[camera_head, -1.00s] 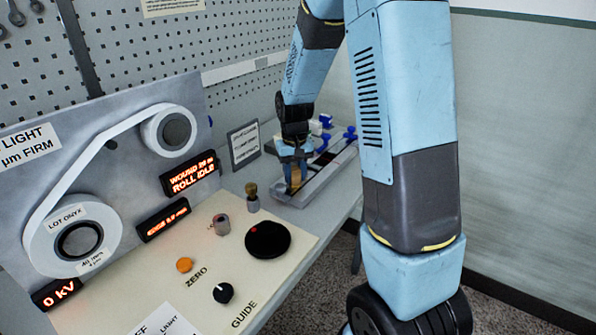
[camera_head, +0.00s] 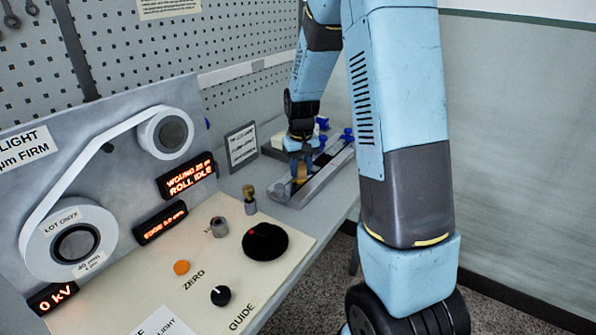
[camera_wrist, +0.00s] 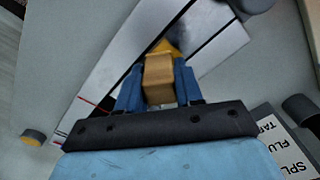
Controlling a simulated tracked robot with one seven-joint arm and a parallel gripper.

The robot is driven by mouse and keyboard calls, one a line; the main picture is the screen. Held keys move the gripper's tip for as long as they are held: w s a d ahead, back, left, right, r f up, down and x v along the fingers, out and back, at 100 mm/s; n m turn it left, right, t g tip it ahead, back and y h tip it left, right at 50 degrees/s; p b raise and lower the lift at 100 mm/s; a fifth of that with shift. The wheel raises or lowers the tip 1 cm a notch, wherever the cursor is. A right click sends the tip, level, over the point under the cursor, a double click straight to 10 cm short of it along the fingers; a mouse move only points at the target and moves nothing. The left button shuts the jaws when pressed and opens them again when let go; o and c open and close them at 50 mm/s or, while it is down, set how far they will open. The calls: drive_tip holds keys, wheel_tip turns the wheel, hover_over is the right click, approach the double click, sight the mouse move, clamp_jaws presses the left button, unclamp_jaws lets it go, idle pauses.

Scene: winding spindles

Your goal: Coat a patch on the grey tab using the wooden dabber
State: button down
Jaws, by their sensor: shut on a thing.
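My gripper (camera_head: 302,160) is shut on the wooden dabber (camera_wrist: 158,80), held between its two blue fingers. The dabber is a tan block with a yellow-orange end, which points down at the long grey fixture (camera_head: 322,184). In the wrist view this end lies over or beside a mottled grey surface (camera_wrist: 200,32), which looks like the grey tab; pale strips with dark lines flank it. I cannot tell whether the dabber touches the surface. The area under its tip is hidden. In the head view the dabber (camera_head: 301,173) is small and partly covered by my fingers.
Blue-knobbed parts (camera_head: 347,135) stand at the fixture's far end. A small sign (camera_head: 241,146) stands behind it. The control panel (camera_head: 140,285), with a brass-topped post (camera_head: 249,193) and a black knob (camera_head: 265,243), lies to the left. The bench edge is at right.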

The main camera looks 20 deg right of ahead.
drive_tip(key=shift+w+d, duration=0.45)
drive_tip(key=shift+d, duration=0.2)
drive_tip(key=shift+r, duration=3.05)
drive_tip(key=shift+r, duration=0.1)
drive_tip(key=shift+r, duration=1.4)
